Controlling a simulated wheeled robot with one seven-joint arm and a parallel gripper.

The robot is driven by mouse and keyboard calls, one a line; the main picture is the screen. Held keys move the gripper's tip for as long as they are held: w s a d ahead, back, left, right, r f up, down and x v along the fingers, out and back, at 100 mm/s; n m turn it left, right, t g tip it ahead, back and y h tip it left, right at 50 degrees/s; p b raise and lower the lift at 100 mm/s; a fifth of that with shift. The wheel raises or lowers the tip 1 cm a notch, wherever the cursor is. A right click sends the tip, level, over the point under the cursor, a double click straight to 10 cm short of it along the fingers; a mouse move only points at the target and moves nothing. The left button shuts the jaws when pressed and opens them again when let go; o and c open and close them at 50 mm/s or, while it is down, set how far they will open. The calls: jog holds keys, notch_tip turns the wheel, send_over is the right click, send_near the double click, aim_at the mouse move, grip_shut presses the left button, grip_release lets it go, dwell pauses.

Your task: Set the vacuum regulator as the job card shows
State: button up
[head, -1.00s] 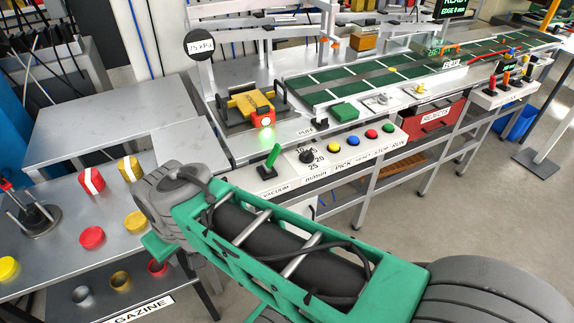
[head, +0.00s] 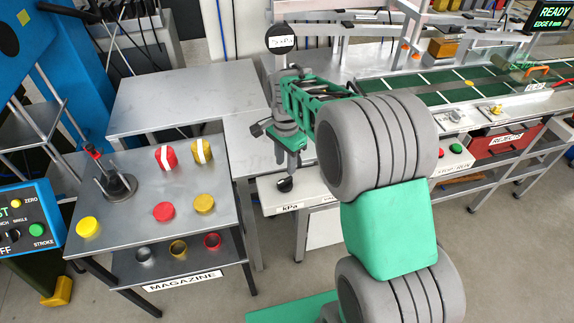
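The black knob (head: 284,184) sits on a pale panel (head: 268,196) with a "kPa" label (head: 289,206) on its front, left of my arm. I take it as the vacuum regulator; its setting is too small to read. My gripper (head: 291,160) points down just above and slightly behind the knob. I cannot tell whether the fingers touch it or how far apart they are. A round black gauge (head: 280,38) with a white readout stands behind; its number is blurred. No job card can be made out. My arm hides the panel to the right.
The magazine table (head: 140,205) on the left holds red and yellow round tins and a dark stand (head: 117,186). A bare grey table (head: 185,95) stands behind. The green conveyor (head: 420,90) runs right, with "READY" on a screen (head: 551,15). A blue stroke box (head: 30,222) is at far left.

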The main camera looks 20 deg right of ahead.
aim_at(285, 180)
jog(key=shift+w+f+m, duration=0.7)
jog(key=shift+f, duration=0.15)
notch_tip(285, 180, down, 7)
jog(key=shift+f+p, duration=0.1)
jog(key=shift+p, duration=0.75)
jog(key=shift+c, duration=0.4)
grip_shut()
